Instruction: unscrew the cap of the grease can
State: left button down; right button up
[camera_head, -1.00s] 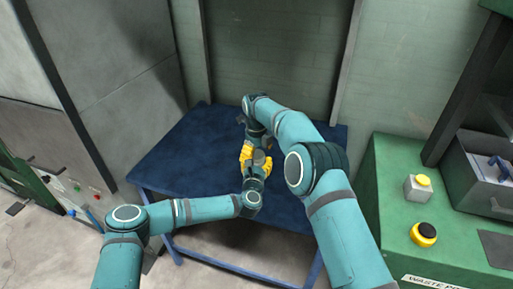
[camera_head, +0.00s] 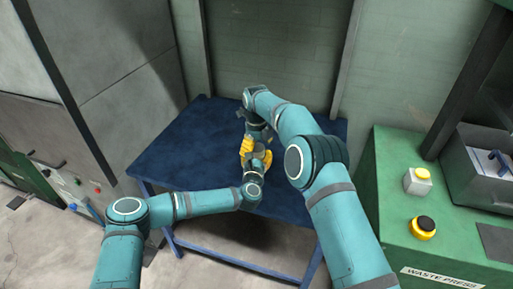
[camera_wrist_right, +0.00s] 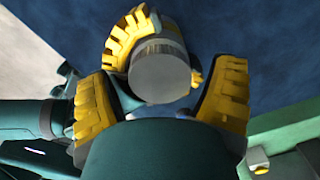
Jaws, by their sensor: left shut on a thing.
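The grease can, a grey cylinder with a pale flat round end (camera_wrist_right: 160,77), shows in the right wrist view; I cannot tell its cap from its body. My left gripper (camera_wrist_right: 165,45) is shut on it, with ribbed yellow fingers at its upper left and right side. My right gripper (camera_wrist_right: 162,100) is open. Its two yellow fingers stand either side of the can's near end, with gaps on both sides. In the head view both grippers meet over the table, my right gripper (camera_head: 246,147) beside my left gripper (camera_head: 266,160), and the can is mostly hidden.
The blue table (camera_head: 185,150) looks bare around the grippers. A green waste press (camera_head: 390,200) with a yellow button (camera_head: 423,174) and a black-topped yellow button (camera_head: 424,225) stands at right. A grey wall and cabinet panels are at left and behind.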

notch_tip(320, 180, up, 8)
jog(key=shift+f, duration=4.05)
jog(key=c, duration=1.3)
jog(key=o, duration=1.3)
